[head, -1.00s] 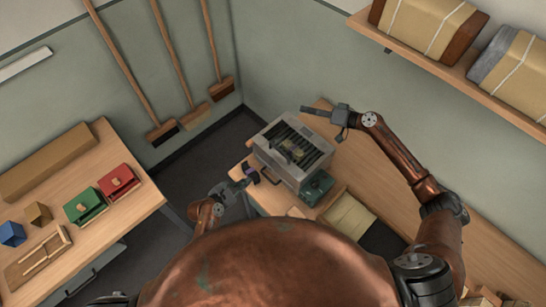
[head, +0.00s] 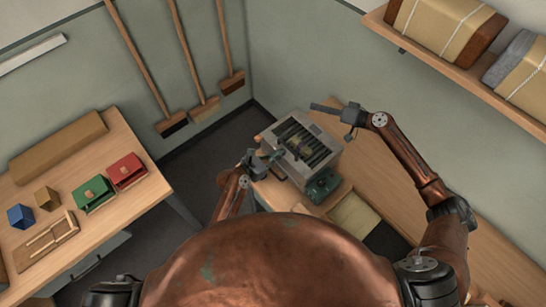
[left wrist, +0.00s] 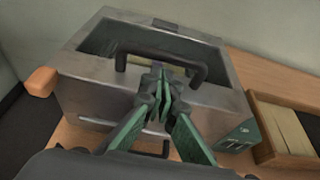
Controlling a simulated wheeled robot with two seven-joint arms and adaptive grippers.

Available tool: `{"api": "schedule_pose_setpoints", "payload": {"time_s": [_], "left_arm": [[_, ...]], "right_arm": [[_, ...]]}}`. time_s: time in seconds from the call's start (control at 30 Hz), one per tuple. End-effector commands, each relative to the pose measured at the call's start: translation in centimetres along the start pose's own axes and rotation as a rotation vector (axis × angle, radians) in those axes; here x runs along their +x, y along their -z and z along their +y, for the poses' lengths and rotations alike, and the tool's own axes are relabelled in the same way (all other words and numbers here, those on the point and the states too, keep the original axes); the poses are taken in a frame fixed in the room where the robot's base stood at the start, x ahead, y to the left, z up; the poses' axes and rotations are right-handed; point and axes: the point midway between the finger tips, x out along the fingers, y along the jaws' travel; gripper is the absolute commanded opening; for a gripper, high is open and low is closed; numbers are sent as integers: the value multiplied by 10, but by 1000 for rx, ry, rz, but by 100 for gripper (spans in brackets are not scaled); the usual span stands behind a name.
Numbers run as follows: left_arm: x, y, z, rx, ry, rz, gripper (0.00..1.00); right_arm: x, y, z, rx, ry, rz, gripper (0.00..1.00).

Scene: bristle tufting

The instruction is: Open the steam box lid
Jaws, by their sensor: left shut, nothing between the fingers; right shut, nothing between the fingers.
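The steam box (head: 322,158) is a grey metal box on the right-hand bench. Its top has a framed dark panel with slats showing and a pale thing beneath. In the left wrist view the box (left wrist: 85,95) fills the middle, and a black bar handle (left wrist: 188,60) stands at the top's near edge. The top looks flat, not raised. My left gripper (head: 270,160) is at the box's near left side. In its wrist view the shut, empty fingers (left wrist: 160,80) are just below the handle; contact is unclear. My right gripper (head: 325,108) is shut and empty beyond the box, near the wall.
A green part (head: 322,187) sits at the box's near right side, beside a tray of pale pieces (head: 352,217). An orange knob (left wrist: 41,82) sticks out at the box's left. A second bench (head: 125,215) with red, green and blue items stands left, and a shelf (head: 450,75) hangs upper right.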

Motion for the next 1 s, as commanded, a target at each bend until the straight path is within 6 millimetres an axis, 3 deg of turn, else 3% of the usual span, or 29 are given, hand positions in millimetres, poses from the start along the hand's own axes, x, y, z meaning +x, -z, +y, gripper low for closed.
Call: {"api": "schedule_pose_setpoints", "payload": {"time_s": [0.43,0.67,0.9,1.0], "left_arm": [[8,0,0,1,0,1,0],[6,-16,0,0,-1,-2,0],[6,-15,0,1,0,0,0],[6,-16,0,2,0,-1,0]], "right_arm": [[0,0,0,0,0,0,0],[0,0,0,0,0,0,0],[0,0,0,0,0,0,0],[0,0,0,0,0,0,6]]}}
